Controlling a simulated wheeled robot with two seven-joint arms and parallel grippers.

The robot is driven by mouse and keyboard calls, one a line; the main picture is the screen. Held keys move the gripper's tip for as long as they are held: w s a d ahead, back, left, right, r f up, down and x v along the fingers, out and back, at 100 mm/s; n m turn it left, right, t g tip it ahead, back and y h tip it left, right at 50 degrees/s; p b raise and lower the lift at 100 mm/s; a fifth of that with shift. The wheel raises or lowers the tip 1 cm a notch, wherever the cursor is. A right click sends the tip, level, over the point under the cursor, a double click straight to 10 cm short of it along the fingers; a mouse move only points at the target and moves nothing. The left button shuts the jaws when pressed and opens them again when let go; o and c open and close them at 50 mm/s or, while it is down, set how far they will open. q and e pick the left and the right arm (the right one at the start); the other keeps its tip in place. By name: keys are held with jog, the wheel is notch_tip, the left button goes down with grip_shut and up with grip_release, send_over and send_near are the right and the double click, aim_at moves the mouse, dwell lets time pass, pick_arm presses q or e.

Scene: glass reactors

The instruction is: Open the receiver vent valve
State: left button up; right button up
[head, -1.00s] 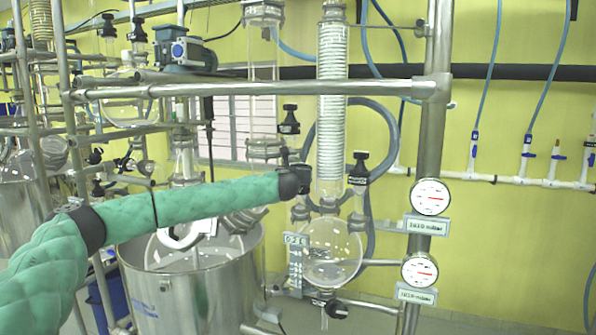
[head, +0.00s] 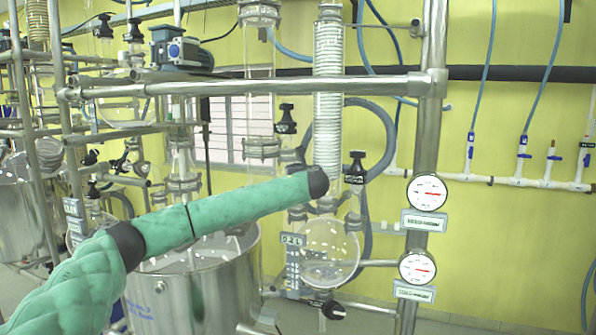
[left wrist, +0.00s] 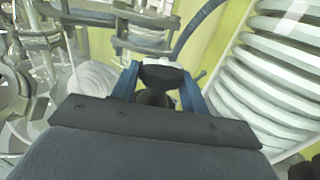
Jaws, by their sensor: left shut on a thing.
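In the left wrist view my left gripper (left wrist: 158,92) has its blue fingers on either side of a black valve knob (left wrist: 163,76) with a pale collar, and it is shut on it. In the head view my green-sleeved left arm ends at a dark cuff in front of the condenser, and it hides the gripper and the held knob. The round glass receiver (head: 330,252) hangs below the arm's end. Other black valve knobs show to the right of the condenser (head: 355,166), at its upper left (head: 286,117) and under the receiver (head: 333,309). My right gripper is not in view.
The coiled condenser (head: 328,110) stands close to my left gripper, also in the left wrist view (left wrist: 265,85). A steel post (head: 430,130) with two gauges stands to the right. A steel rail (head: 250,88) crosses above. A steel vessel (head: 195,295) stands lower left.

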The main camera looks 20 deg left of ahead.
pick_arm(q)
jog(key=shift+r, duration=0.1)
jog(key=o, duration=0.9)
jog(key=shift+o, duration=0.5)
jog(key=shift+a, duration=0.2)
jog(key=shift+d, duration=0.15)
jog(key=shift+f, duration=0.25)
